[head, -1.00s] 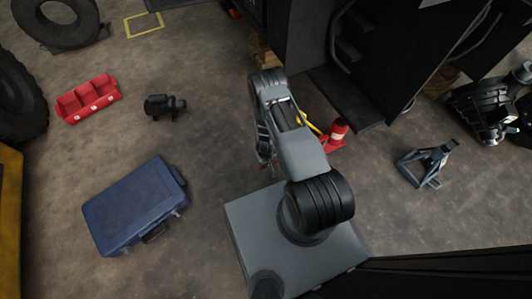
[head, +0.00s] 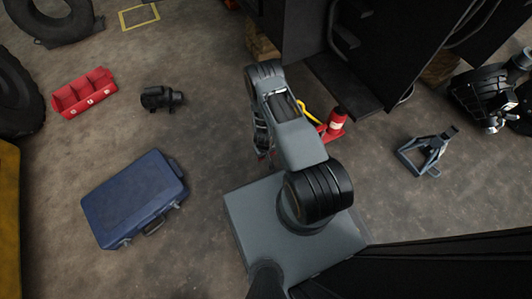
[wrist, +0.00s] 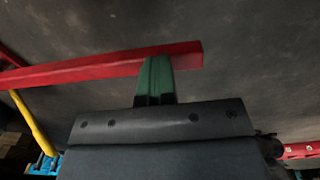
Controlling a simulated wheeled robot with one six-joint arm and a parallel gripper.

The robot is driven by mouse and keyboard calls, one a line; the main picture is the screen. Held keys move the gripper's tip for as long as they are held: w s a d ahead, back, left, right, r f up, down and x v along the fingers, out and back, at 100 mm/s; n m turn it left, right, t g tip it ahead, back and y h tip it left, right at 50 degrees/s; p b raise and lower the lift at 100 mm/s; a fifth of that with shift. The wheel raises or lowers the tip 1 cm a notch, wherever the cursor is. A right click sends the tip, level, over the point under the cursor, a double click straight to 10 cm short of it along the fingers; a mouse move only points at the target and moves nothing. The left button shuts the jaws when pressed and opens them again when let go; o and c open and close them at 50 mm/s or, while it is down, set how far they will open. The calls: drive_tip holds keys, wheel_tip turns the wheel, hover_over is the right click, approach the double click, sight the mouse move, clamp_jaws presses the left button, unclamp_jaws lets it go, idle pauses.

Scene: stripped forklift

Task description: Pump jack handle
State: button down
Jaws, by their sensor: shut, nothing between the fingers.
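The red jack (head: 336,124) stands on the floor beside the black forklift body, to the right of my arm in the head view. A yellow bar (head: 308,112) shows next to it, partly hidden behind my arm. In the wrist view a long red bar (wrist: 100,70) runs across the picture, and a yellow bar (wrist: 33,122) slants at the left. I cannot tell for sure which is the handle. My gripper (wrist: 156,68) has green fingertips held together, empty. They overlap the red bar near its right end; contact is unclear. My arm hides the gripper in the head view.
A blue case (head: 135,198), a red tray (head: 84,92) and a black part (head: 161,98) lie on the left floor. A grey stand (head: 427,152) is at the right. The forklift body (head: 350,75) blocks the back. Floor between case and arm is clear.

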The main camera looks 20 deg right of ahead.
wheel_tip(320, 180, up, 14)
drive_tip(key=p, duration=0.8)
drive_tip(key=w+a+r+t+y, duration=0.1)
drive_tip(key=w+a+r, duration=0.15)
drive_tip(key=r, duration=1.05)
drive_tip(key=w+a+r+t+y, duration=0.1)
drive_tip(key=w+r, duration=0.2)
drive_tip(key=r, duration=1.1)
drive_tip(key=s+r+h, duration=0.1)
drive_tip(key=s+r, duration=1.3)
drive_tip(key=r, duration=0.5)
drive_tip(key=shift+d+m+t, duration=0.25)
drive_tip(key=shift+m+t, duration=0.05)
drive_tip(key=shift+m, duration=0.1)
